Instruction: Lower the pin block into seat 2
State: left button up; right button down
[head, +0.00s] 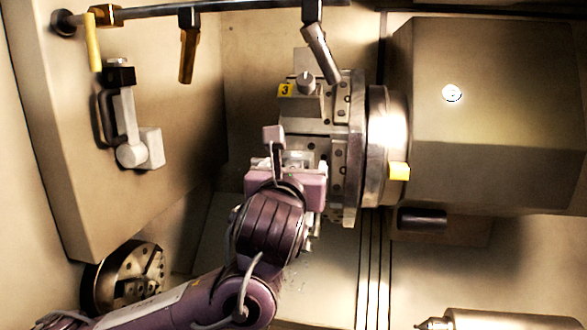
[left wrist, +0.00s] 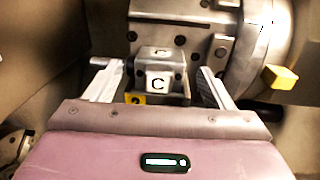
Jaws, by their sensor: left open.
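The pin block (left wrist: 158,78), a light grey block marked C, shows in the left wrist view in front of the turret face. It appears to be at the seat with the yellow tag 2 (left wrist: 135,99); the tag is partly covered. My left gripper (left wrist: 160,88) is open, with one finger on each side of the block and a visible gap to both. In the head view my left gripper (head: 296,160) is at the turret's left side, below tag 3, and its body hides most of the block. How deep the block sits cannot be told. My right gripper is not in view.
The tool turret (head: 345,150) stands beside a large housing (head: 480,110). Seat 3, with yellow tag 3 (head: 286,90), holds a tool just above my gripper. A chuck (head: 135,278) is at lower left. A rail with nozzles (head: 190,45) runs along the top.

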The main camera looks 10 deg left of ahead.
pick_arm(q)
jog(key=shift+s+f+b, duration=0.2)
jog(key=shift+f+b, duration=0.05)
jog(key=shift+b, duration=0.1)
jog(key=s+b, duration=0.4)
jog(key=s, duration=0.3)
jog(key=shift+s+d+r, duration=0.2)
jog(key=shift+d+r, duration=0.05)
